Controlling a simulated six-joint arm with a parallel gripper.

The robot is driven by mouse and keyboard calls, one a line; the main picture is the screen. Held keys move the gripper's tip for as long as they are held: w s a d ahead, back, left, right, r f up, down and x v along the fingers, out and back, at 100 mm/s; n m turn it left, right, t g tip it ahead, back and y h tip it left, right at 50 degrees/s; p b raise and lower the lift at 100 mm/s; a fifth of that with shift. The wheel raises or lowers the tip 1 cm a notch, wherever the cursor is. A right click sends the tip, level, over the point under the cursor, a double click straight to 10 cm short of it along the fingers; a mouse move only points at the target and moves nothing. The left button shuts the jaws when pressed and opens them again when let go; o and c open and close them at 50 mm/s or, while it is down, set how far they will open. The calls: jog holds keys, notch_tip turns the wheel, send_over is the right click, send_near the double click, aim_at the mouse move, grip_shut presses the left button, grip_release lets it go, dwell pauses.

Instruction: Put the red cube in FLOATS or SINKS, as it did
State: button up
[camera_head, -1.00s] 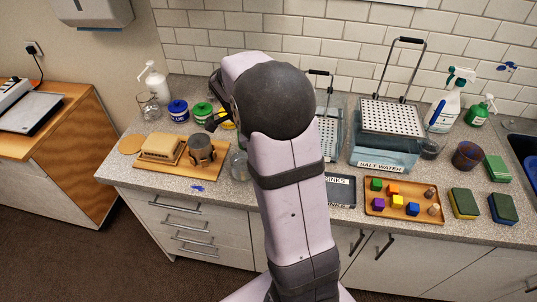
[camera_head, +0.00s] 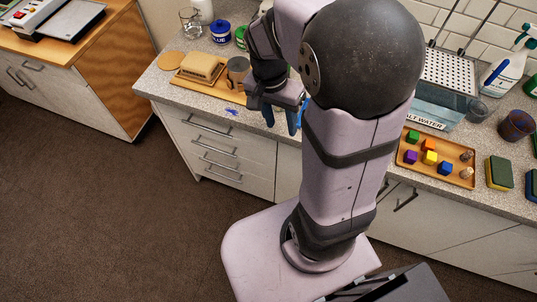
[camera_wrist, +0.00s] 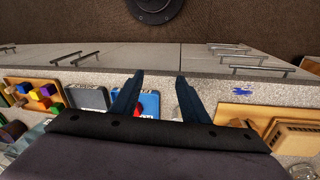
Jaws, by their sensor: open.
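I cannot read either tray's label now. My gripper (camera_wrist: 160,77) is open and empty, its fingers spread over the counter edge beside the blue tray. In the head view my gripper (camera_head: 282,122) points down at the counter's front edge. My arm hides both trays there.
A wooden tray (camera_head: 404,156) of coloured blocks and small pegs stands right of my arm, with the salt water tank (camera_head: 432,118) behind it. A board (camera_head: 184,88) with a beige block and a cup is left. Sponges (camera_head: 498,173) stand far right.

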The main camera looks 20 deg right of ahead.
jog(key=s+a+f+n+y, duration=0.1)
jog(key=s+a+f+n, duration=0.2)
jog(key=s+a+n, duration=0.3)
jog(key=shift+s+a+n+t+y, duration=0.3)
jog(key=shift+s+n+t, duration=0.1)
jog(key=shift+n, duration=1.9)
